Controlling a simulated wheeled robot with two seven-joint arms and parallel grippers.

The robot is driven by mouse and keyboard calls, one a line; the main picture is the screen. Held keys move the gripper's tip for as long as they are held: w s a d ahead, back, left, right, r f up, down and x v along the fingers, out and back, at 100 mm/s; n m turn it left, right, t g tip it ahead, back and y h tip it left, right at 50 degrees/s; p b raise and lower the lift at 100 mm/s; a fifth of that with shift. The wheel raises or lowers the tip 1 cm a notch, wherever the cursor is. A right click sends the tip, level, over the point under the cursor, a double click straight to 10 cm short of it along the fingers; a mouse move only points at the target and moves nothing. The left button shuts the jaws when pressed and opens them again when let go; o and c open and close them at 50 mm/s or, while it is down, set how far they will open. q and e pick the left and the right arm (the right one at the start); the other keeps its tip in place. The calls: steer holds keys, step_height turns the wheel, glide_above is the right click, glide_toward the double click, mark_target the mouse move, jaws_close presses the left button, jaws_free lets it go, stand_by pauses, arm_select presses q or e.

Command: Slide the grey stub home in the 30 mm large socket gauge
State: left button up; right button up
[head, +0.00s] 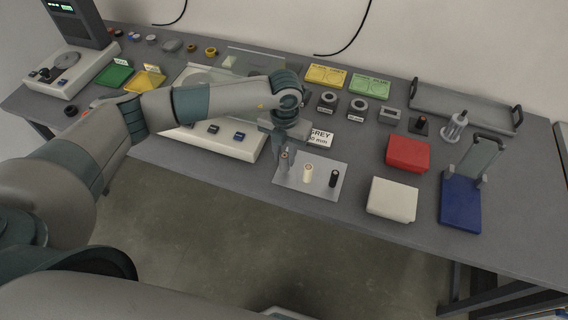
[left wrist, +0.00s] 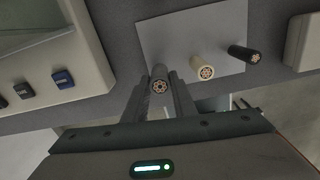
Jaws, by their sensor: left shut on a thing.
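The grey stub (left wrist: 159,84) is between the fingertips of my left gripper (left wrist: 160,98), which is shut on it. In the head view the stub (head: 284,156) shows at the left end of a light grey plate (head: 318,189); I cannot tell whether it still touches the plate. A card reading GREY and a mm size (head: 321,138) stands behind the plate. Two dark round socket gauges, one at left (head: 328,102) and one at right (head: 358,107), and a grey square block (head: 390,115) stand farther back. Their size marks are too small to read. My right gripper is out of view.
A white stub (head: 307,174) and a black stub (head: 334,178) stand close by on the plate. A white device (head: 215,140) lies left of the gripper. A red box (head: 407,153), white box (head: 392,199) and blue stand (head: 460,200) are at right.

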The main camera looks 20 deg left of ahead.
mark_target(285, 155)
arm_select(q)
steer(key=shift+r+p, duration=0.65)
steer(key=shift+r, duration=0.9)
